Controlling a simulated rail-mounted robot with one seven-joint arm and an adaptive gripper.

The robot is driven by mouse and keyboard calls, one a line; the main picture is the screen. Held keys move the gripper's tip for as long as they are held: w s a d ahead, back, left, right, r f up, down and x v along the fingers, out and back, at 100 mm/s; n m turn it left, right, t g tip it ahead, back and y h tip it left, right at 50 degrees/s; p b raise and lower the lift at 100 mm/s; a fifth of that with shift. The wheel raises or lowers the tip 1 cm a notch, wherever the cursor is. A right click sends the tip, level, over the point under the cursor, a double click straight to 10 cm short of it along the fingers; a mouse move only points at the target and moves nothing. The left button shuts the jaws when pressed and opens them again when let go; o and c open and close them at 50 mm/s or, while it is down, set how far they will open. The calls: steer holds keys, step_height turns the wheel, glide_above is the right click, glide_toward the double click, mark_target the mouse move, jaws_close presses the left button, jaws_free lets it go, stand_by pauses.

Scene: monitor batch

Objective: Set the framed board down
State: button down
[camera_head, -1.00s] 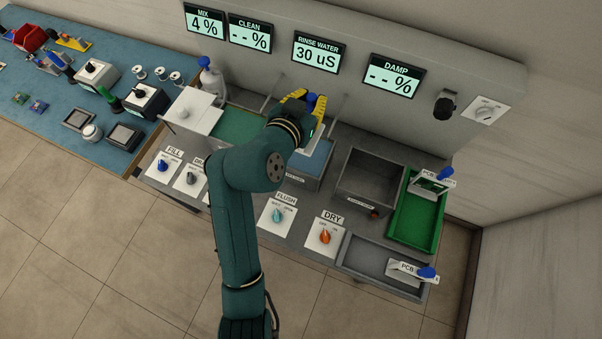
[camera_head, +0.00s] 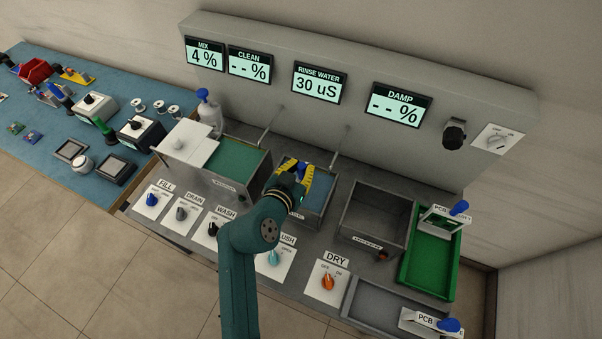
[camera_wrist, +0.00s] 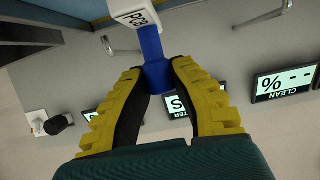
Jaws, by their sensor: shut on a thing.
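My gripper (camera_head: 305,178) is over the middle tank with blue liquid (camera_head: 320,200). Its yellow fingers are shut on the blue handle (camera_wrist: 152,65) of the framed board, whose white PCB label (camera_wrist: 130,10) shows at the top of the wrist view. The board itself is mostly hidden in both views. In the head view I cannot tell whether it touches the tank or liquid. Another framed board with a blue handle (camera_head: 459,208) stands at the back of the green tray (camera_head: 421,282). One more (camera_head: 449,325) is at the grey tray (camera_head: 372,298), front right.
A tank with green liquid (camera_head: 238,160) and white lid (camera_head: 188,143) is left of my gripper. An empty grey tank (camera_head: 375,215) is to the right. Labelled knobs, including the orange DRY knob (camera_head: 328,282), line the front. Display panels and two spouts are behind.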

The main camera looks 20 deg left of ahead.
steer(key=shift+f, duration=0.85)
steer(key=shift+f, duration=0.2)
steer(key=c, duration=1.1)
jaws_free()
steer(key=shift+o, duration=0.2)
